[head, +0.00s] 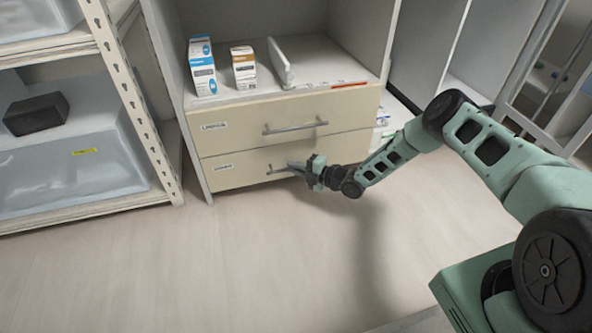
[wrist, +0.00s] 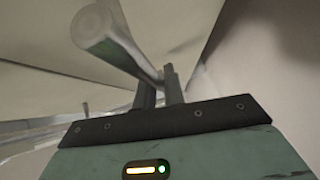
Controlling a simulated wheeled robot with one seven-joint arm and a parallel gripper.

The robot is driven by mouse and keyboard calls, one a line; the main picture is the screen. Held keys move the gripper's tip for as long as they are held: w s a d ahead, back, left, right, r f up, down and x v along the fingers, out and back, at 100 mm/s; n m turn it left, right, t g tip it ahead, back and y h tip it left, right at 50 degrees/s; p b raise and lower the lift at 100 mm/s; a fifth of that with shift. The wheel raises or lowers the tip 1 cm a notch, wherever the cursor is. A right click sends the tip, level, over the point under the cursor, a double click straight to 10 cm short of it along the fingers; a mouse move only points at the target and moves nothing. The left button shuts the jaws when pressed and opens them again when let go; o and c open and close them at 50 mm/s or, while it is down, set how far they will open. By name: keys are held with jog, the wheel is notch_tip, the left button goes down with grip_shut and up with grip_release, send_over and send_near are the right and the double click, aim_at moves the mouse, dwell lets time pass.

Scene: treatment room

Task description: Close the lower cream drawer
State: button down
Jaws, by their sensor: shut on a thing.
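The lower cream drawer (head: 228,174) is the bottom one of two in the cabinet. Its front looks flush or nearly flush with the upper drawer's front; I cannot tell whether a small gap is left. My gripper (head: 298,166) is at the right part of the lower drawer's grey bar handle (head: 276,171), and my wrist covers part of the front. In the wrist view, my gripper's two dark fingers (wrist: 160,86) are shut on the handle bar (wrist: 120,45), which runs up and left from them.
The upper cream drawer (head: 235,121) has its own bar handle (head: 296,127). Two small boxes, blue-white (head: 202,68) and orange-white (head: 243,68), stand on the surface above. A shelf rack with a clear bin (head: 70,165) is at left. The floor (head: 220,260) in front is clear.

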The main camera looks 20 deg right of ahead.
jog(key=c, duration=1.5)
grip_release()
jog(key=shift+w, duration=0.15)
jog(key=p+v, duration=0.8)
jog(key=v, duration=0.9)
jog(key=shift+s+d, duration=0.15)
jog(key=shift+s, duration=0.05)
